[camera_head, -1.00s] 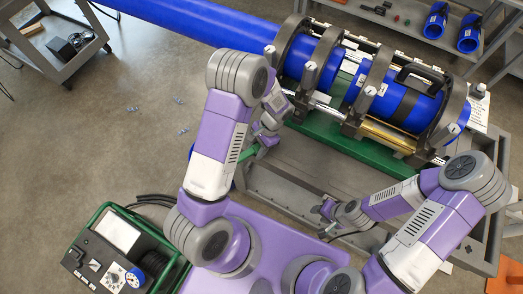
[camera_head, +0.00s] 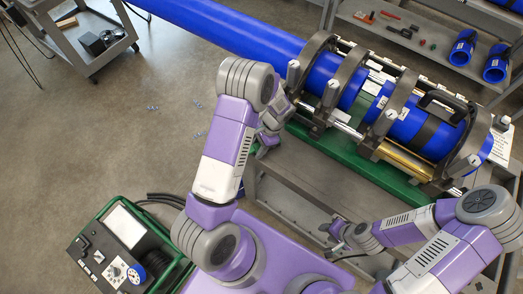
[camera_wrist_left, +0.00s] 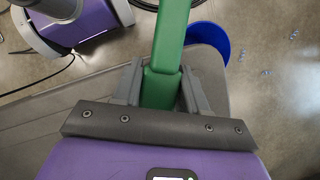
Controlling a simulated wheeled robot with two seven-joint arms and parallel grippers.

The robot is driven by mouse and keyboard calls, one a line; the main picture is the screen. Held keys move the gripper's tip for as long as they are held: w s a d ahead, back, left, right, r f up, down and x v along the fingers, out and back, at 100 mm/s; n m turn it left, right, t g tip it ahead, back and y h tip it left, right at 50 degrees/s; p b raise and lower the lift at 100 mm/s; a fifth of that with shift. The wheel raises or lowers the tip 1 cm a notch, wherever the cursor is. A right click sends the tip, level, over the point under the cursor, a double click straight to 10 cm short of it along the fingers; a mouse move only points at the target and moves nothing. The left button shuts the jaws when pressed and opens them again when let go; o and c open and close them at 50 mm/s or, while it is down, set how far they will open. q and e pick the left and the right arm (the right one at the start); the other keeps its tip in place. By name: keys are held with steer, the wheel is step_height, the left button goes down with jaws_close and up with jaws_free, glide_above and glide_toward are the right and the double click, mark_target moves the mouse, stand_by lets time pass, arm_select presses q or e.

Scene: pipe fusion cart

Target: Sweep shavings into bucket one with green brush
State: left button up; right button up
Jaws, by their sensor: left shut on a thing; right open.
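My left gripper (camera_head: 268,140) is shut on the green brush, beside the cart's left end. The brush's green handle (camera_wrist_left: 168,60) stands between the fingers in the left wrist view; its bristles are out of that view. A blue bucket (camera_wrist_left: 212,36) shows just behind the handle, partly covered by it. I cannot tell whether it is bucket one. Small bluish shavings (camera_head: 151,107) lie scattered on the floor to the left of the cart, and they also show in the left wrist view (camera_wrist_left: 266,73). My right gripper (camera_head: 335,232) is open, low near the cart's front.
The fusion machine with its clamps (camera_head: 345,75) holds a long blue pipe (camera_head: 225,32) reaching to the upper left. A green-framed control box (camera_head: 125,250) stands at the lower left. A grey cart (camera_head: 85,45) stands at the upper left. The floor between is mostly open.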

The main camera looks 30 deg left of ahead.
arm_select(q)
steer(key=shift+w+a, duration=0.1)
steer(key=shift+a, duration=0.3)
steer(key=shift+r, duration=0.3)
steer(key=shift+s+d+r+p, duration=0.1)
steer(key=shift+d+r+p, duration=0.15)
steer(key=shift+r+p, duration=0.5)
steer(key=shift+s+d+r+p, duration=0.1)
steer(key=shift+d+r+p, duration=0.1)
steer(key=shift+r+p, duration=0.55)
steer(key=shift+d+r+p, duration=0.25)
steer(key=shift+r+p, duration=0.25)
steer(key=shift+r, duration=0.5)
